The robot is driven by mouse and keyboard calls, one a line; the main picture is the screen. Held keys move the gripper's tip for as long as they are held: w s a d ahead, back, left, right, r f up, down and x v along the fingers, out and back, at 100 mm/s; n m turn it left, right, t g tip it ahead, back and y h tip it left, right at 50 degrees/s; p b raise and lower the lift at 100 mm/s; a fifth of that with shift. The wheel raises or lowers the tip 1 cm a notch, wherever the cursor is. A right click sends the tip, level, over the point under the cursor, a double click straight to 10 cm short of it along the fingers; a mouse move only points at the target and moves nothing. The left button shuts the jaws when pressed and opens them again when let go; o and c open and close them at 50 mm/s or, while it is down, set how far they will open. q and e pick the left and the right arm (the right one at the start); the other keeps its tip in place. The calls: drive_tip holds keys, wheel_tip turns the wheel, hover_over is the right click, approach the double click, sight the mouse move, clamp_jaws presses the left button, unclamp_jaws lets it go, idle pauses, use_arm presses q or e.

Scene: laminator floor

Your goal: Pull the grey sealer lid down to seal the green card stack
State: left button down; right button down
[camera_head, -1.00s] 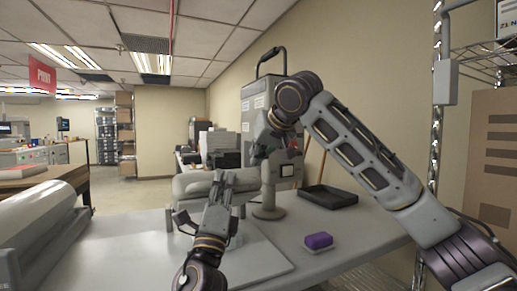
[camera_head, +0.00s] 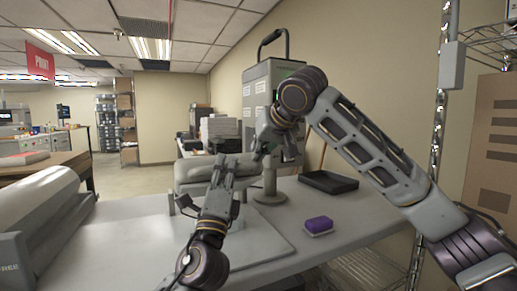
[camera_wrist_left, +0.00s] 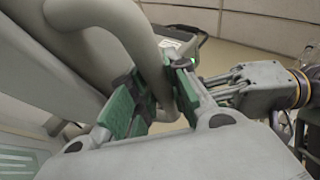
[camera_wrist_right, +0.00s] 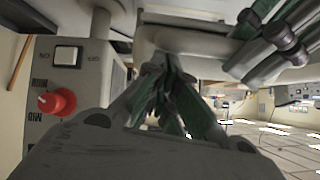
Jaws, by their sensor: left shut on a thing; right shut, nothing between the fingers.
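The grey sealer lid (camera_head: 193,170) is a rounded, long body at the back of the worktable in the head view. It also fills the left of the left wrist view (camera_wrist_left: 50,70). My left gripper (camera_head: 228,165) reaches up to it; in the left wrist view its green-padded fingers (camera_wrist_left: 155,95) are shut around a grey curved bar handle (camera_wrist_left: 152,45) beside the lid. My right gripper (camera_head: 263,145) is shut and empty above the right end of the sealer, by a grey post (camera_head: 270,180). I cannot make out the green card stack for certain.
A purple block (camera_head: 318,224) on a pale base and a black tray (camera_head: 328,181) are on the table to the right. A grey cabinet (camera_head: 258,100) stands behind. The right wrist view shows a control box with a red knob (camera_wrist_right: 57,101).

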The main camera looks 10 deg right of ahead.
use_arm(q)
drive_tip(key=shift+w+a, duration=0.1)
drive_tip(key=shift+a, duration=0.1)
use_arm(e)
drive_tip(key=shift+s+f, duration=0.5)
drive_tip(key=shift+f, duration=0.5)
use_arm(q)
drive_tip(key=shift+r, duration=0.15)
drive_tip(key=c, duration=1.7)
unclamp_jaws()
drive_tip(key=o, duration=0.4)
drive_tip(key=shift+d, duration=0.2)
drive_tip(key=shift+c, duration=0.2)
use_arm(e)
drive_tip(key=shift+d, duration=0.1)
drive_tip(key=shift+r, duration=0.2)
use_arm(q)
drive_tip(key=shift+f, duration=0.25)
